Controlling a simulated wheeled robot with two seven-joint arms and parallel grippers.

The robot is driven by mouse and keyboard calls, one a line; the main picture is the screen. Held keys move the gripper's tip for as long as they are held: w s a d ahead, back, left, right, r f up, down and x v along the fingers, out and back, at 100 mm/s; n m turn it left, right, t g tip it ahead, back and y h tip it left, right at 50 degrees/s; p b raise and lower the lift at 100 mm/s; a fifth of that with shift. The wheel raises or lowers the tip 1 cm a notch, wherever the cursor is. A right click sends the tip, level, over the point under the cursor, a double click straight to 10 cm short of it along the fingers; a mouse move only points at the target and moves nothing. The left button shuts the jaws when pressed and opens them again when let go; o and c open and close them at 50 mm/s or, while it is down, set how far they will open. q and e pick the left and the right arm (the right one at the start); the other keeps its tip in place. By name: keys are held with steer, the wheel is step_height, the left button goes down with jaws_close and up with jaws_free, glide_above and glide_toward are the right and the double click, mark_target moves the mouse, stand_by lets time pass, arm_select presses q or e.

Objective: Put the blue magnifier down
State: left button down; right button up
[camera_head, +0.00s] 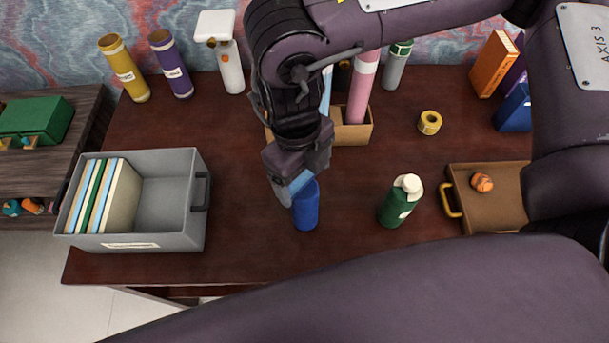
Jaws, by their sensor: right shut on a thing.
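My right gripper (292,190) reaches down over the middle of the desk (250,215) and is shut on a blue thing, taken as the blue magnifier (306,207). Only a rounded, solid blue part shows below and right of the jaws. No lens can be made out, and the gripper hides its upper part. I cannot tell whether it touches the desk top. My left gripper is not in view.
A grey bin (150,243) with folders stands left. A green bottle (400,201) stands right of the blue thing, near a brown tray (490,212) with an orange object. A box (352,134) and yellow tape roll (429,122) are behind. Bare desk lies between bin and gripper.

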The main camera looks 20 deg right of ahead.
steer(key=shift+w+f, duration=0.1)
steer(key=shift+f, duration=0.8)
steer(key=o, duration=1.5)
step_height(320, 180, up, 12)
steer(key=w, duration=0.1)
steer(key=shift+a+b, duration=0.3)
steer(key=shift+a, duration=0.05)
